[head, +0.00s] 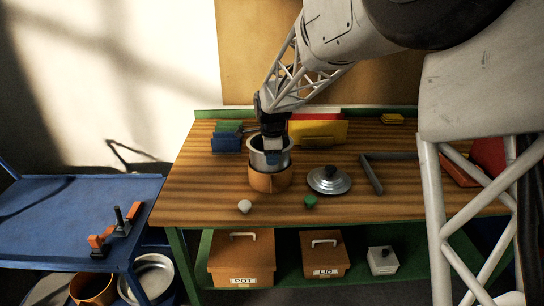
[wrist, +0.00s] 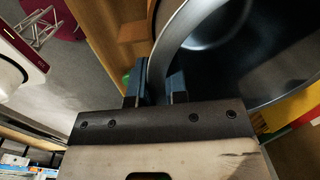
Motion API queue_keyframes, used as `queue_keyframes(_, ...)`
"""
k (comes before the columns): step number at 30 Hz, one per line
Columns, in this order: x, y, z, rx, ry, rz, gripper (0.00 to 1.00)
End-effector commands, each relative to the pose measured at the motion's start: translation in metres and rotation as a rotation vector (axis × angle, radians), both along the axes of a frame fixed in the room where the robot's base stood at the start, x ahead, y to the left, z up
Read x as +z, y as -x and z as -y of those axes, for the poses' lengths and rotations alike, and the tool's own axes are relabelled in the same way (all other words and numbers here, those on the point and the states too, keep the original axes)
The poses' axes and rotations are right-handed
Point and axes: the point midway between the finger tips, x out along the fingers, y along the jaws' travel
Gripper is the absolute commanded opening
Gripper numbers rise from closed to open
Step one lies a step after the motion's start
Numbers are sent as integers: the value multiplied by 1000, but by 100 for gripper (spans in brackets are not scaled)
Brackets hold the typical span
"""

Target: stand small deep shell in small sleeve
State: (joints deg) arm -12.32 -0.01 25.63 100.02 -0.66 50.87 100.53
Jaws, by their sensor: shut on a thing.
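The small deep shell (head: 257,161) is a grey metal pot, upright, with its open mouth up. Its wall also fills the upper right of the wrist view (wrist: 215,45). The small sleeve (head: 270,182) is an orange-brown ring standing on the bench. The shell's upper part shows above the sleeve, and its lower part is hidden behind the sleeve's front wall. I cannot tell how deep it sits or whether it touches bottom. My gripper (head: 272,158) points down at the shell's mouth. In the wrist view, its two fingers (wrist: 157,88) are shut on the shell's rim wall.
A metal lid (head: 329,180) with a dark knob lies to the right, beside a dark angled bar (head: 375,174). A white knob (head: 244,206) and green knob (head: 310,202) lie in front. Blue (head: 227,142) and yellow (head: 318,132) holders stand behind. The front left of the bench is clear.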

Motion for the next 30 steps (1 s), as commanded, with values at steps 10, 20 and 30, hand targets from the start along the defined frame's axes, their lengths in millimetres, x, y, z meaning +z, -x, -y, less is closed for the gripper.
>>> queue_keyframes(10,-5,0,0,0,0,1,0)
queue_keyframes(20,-9,0,0,0,0,1,0)
queue_keyframes(30,-14,0,0,0,0,0,0)
